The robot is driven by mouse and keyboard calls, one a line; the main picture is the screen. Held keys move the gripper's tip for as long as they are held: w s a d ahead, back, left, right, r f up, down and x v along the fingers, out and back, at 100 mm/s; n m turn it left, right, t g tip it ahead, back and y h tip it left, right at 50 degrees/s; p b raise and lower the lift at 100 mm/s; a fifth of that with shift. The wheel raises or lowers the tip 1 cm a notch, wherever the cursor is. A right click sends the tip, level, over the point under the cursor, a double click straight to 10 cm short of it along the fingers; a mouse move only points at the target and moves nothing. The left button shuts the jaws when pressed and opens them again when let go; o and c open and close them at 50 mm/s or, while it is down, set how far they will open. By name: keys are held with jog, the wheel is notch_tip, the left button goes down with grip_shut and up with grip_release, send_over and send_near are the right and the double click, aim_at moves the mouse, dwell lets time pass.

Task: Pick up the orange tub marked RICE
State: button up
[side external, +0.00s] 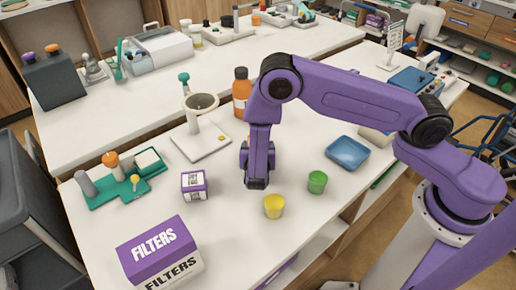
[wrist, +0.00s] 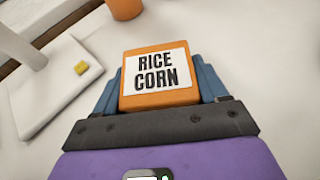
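An orange tub (wrist: 160,98) with a white label reading RICE CORN shows in the wrist view. It sits between the blue fingers of my gripper (wrist: 160,85), one finger along each side, with no gap visible. My gripper seems shut on it. In the side view my gripper (side external: 257,182) points down, low over the middle of the white table. The tub cannot be made out there. Whether the tub touches the table is not clear.
A yellow cup (side external: 273,207) and a green cup (side external: 317,182) stand right of my gripper, near a blue tray (side external: 347,153). A small purple-and-white box (side external: 194,186) is left. An orange bottle (side external: 241,95) and a white ring stand (side external: 201,142) are behind. A FILTERS box (side external: 158,250) is front left.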

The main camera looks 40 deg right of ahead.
jog(key=shift+c, duration=0.7)
jog(key=shift+r, duration=0.2)
